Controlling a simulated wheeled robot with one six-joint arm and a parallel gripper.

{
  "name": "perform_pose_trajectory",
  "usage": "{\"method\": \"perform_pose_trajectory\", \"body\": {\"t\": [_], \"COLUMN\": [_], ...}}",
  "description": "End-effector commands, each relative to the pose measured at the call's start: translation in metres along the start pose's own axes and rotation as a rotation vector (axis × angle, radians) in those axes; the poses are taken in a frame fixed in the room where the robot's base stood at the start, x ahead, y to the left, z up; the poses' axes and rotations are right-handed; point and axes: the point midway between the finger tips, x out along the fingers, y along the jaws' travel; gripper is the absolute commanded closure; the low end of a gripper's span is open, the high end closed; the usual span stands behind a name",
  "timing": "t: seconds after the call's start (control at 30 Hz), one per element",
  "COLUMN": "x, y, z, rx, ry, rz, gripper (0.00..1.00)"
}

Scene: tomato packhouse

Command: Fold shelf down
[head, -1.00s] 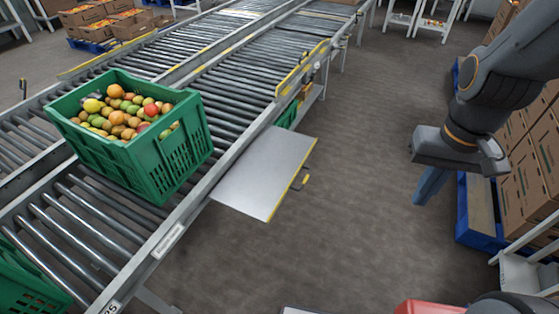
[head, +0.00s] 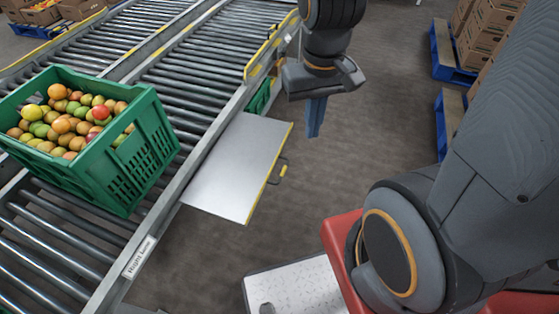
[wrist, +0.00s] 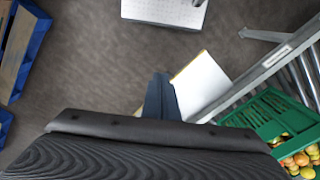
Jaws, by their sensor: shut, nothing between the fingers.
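The shelf (head: 237,168) is a flat pale metal panel with a yellow outer edge. It sticks out level from the right side of the roller conveyor. A small handle or latch (head: 281,171) shows at its outer edge. In the wrist view the shelf (wrist: 203,82) is partly hidden behind my fingers. My gripper (head: 315,128) hangs fingers down, to the right of the shelf's far corner and apart from it in the head view. Its blue fingers are together and empty; they also show in the wrist view (wrist: 161,98).
A green crate of tomatoes (head: 125,166) stands on the conveyor rollers left of the shelf. The conveyor side rail (head: 160,225) borders the shelf. Blue pallets with cartons (head: 453,62) stand at the right. Open floor lies right of the shelf.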

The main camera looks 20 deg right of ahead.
Motion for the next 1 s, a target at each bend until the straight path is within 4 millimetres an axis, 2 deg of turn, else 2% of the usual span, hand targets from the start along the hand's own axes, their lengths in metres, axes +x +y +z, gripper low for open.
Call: {"method": "perform_pose_trajectory", "body": {"t": [0.07,0.17,0.27,0.5,0.6,0.7,0.8,1.0], "x": [0.004,0.020,0.050,0.143,0.175,0.198,0.210,0.212], "y": [-0.001,-0.005,-0.009,-0.023,-0.029,-0.034,-0.036,-0.036], "z": [-0.004,-0.020,-0.049,-0.130,-0.154,-0.170,-0.179,-0.181], "rx": [0.009,0.050,0.135,0.404,0.497,0.564,0.603,0.623], "ry": [-0.003,-0.017,-0.041,-0.080,-0.084,-0.082,-0.080,-0.078], "rz": [0.002,0.012,0.034,0.120,0.154,0.179,0.194,0.200], "gripper": [1.00,1.00,1.00,1.00,1.00,1.00,1.00,1.00]}}
